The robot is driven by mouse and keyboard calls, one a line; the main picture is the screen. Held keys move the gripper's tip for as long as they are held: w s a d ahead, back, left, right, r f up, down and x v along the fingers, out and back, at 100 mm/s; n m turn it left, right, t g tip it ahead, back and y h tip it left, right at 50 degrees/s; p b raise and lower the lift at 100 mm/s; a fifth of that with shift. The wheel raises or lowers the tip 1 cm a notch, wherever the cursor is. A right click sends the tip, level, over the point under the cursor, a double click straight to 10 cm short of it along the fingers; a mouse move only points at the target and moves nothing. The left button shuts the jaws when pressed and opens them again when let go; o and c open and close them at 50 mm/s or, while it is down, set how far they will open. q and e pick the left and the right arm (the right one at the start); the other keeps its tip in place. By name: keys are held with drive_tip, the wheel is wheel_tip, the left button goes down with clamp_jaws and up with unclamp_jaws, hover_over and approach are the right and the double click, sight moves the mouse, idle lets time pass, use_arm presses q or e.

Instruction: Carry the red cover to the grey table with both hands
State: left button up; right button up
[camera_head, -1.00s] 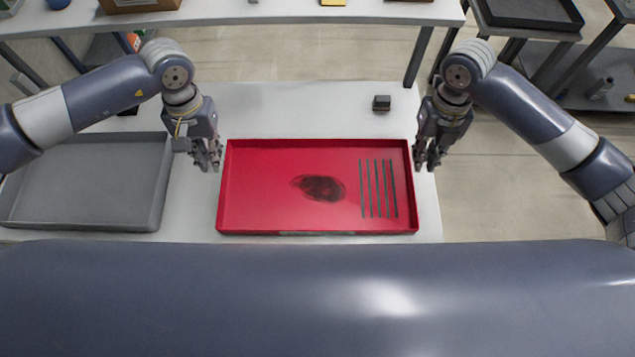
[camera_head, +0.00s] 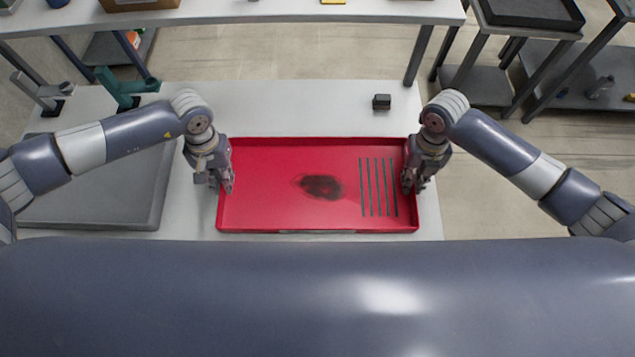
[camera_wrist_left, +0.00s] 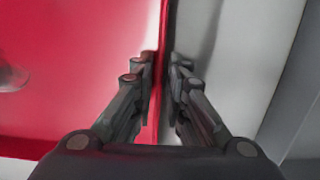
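The red cover (camera_head: 270,215), a shallow tray-like piece with a dark smudge and several dark slots, lies flat on a light table. It also shows in the left wrist view (camera_wrist_left: 60,80). My left gripper (camera_head: 222,185) is at its left wall. In the left wrist view my left gripper's fingers (camera_wrist_left: 162,70) straddle that wall, one inside and one outside, with little space between; firm contact is not clear. My right gripper (camera_head: 413,184) is at the right wall, its fingers low at the rim; their closure is too small to tell. I cannot identify the grey table for certain.
A grey tray (camera_head: 100,200) lies left of the cover, partly behind my left arm. A small dark block (camera_head: 381,102) sits behind the cover. A long light table (camera_head: 300,12) runs across the back, and darker tables (camera_head: 480,85) stand at the back right.

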use_arm(q)
clamp_jaws()
use_arm(e)
clamp_jaws()
use_arm(q)
drive_tip(key=shift+w+r, duration=0.1)
drive_tip(key=shift+r, duration=0.1)
use_arm(e)
drive_tip(key=shift+w+r, duration=0.1)
drive_tip(key=shift+r, duration=0.1)
